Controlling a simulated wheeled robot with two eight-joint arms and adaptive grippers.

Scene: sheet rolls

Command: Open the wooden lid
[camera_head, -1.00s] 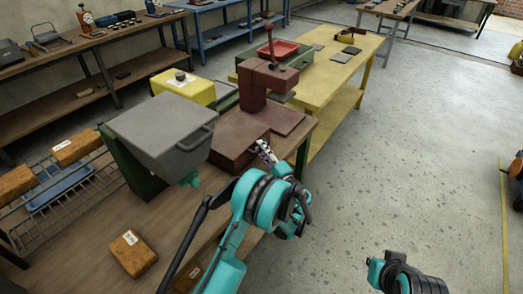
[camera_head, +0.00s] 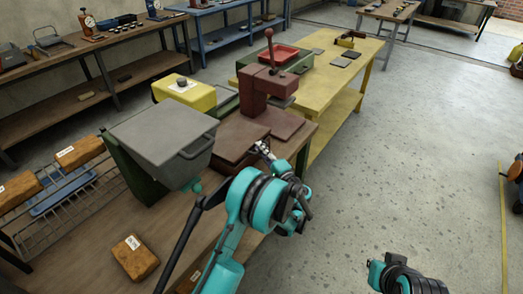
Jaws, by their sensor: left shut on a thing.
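The wooden lid (camera_head: 233,139) is a flat dark reddish-brown panel on top of a low box, in front of and left of the base of a brown press (camera_head: 266,88). My left gripper (camera_head: 262,148) is at the lid's right front edge, shut on it. The panel looks slightly tilted, with a dark line along its right edge. My left forearm and wrist hide part of the bench below the box. A teal and black piece of my right arm shows at the bottom right; its gripper is out of view.
A grey bin with a handle (camera_head: 163,140) stands left of the box, with a yellow box (camera_head: 183,90) behind it. A wire rack (camera_head: 70,205) and a labelled brown block (camera_head: 135,257) are on the bench further left. A yellow table (camera_head: 335,78) stands behind.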

